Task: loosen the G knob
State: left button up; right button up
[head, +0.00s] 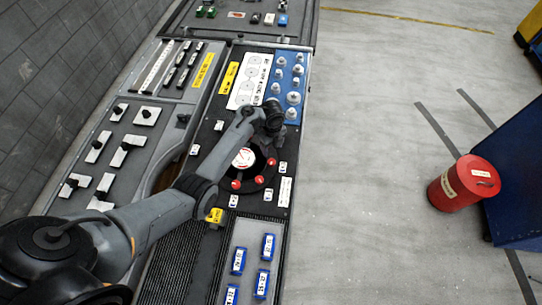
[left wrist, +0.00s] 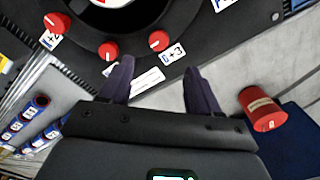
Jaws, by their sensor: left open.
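Three red knobs stand along the rim of a round black dial in the head view, at its lower left (head: 236,184), bottom (head: 259,179) and right (head: 271,161). The left wrist view also shows a left red knob (left wrist: 55,22), a middle one (left wrist: 108,50) and a right one (left wrist: 158,40). My right gripper is not in view.
A white-faced gauge (head: 243,158) sits inside the dial. Blue labelled blocks (head: 268,246) lie on a panel nearer me. A blue board with pale knobs (head: 293,98) is beyond my gripper. A red canister (head: 465,184) stands on the open floor at right.

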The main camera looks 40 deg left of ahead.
aim_at(271, 161)
pick_arm(q)
notch_tip(271, 161, down, 9)
jog(key=b, duration=0.2)
jog(key=shift+s+f+b, duration=0.1)
jog(key=shift+f+b, duration=0.1)
jog(key=shift+b, duration=0.15)
jog(key=shift+f, duration=0.6)
jog(key=c, duration=1)
jog(key=shift+c, duration=0.2)
